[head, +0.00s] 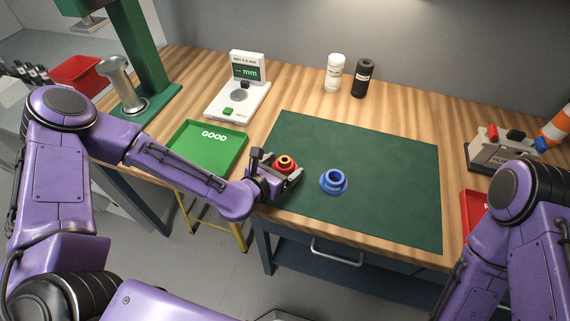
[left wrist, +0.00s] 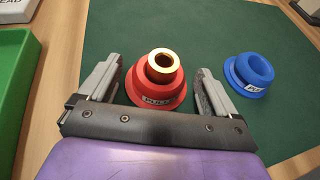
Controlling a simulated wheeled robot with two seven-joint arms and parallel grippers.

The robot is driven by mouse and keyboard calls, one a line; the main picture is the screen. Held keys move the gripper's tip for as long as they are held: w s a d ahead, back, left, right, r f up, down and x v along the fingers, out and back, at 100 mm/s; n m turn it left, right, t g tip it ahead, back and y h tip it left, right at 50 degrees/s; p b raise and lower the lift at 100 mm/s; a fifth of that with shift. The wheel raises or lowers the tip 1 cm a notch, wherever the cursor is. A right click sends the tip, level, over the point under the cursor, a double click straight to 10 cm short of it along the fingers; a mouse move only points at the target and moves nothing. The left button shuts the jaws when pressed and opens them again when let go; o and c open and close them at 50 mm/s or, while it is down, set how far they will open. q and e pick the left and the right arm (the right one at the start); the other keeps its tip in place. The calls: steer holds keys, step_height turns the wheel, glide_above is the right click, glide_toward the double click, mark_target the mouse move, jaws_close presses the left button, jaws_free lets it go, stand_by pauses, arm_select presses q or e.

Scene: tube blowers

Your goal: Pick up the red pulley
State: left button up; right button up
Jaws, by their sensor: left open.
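The red pulley (head: 283,166) sits upright on the green mat (head: 392,165) near its left edge. It has stepped red rings, a brass-coloured hub and a white label. In the left wrist view the red pulley (left wrist: 157,88) lies between the two fingers of my left gripper (left wrist: 157,85). The fingers are spread, with small gaps visible on both sides of the pulley. In the head view my left gripper (head: 282,168) reaches in from the left around the pulley. My right arm shows at the right edge of the head view, but its gripper is not in view.
A blue pulley (head: 333,181) stands on the mat to the right. A green GOOD tray (head: 232,152) is left, with a gauge (head: 238,98) behind it. White (head: 334,75) and black (head: 362,78) bottles stand at the back. A red tray (head: 473,209) is right. The mat's right half is clear.

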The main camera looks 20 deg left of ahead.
arm_select(q)
steer(key=shift+w+d+f, duration=0.1)
steer(key=shift+w+f, duration=0.1)
steer(key=shift+w, duration=0.05)
steer(key=c, duration=1)
steer(key=shift+o, duration=0.2)
steer(key=shift+r, duration=0.1)
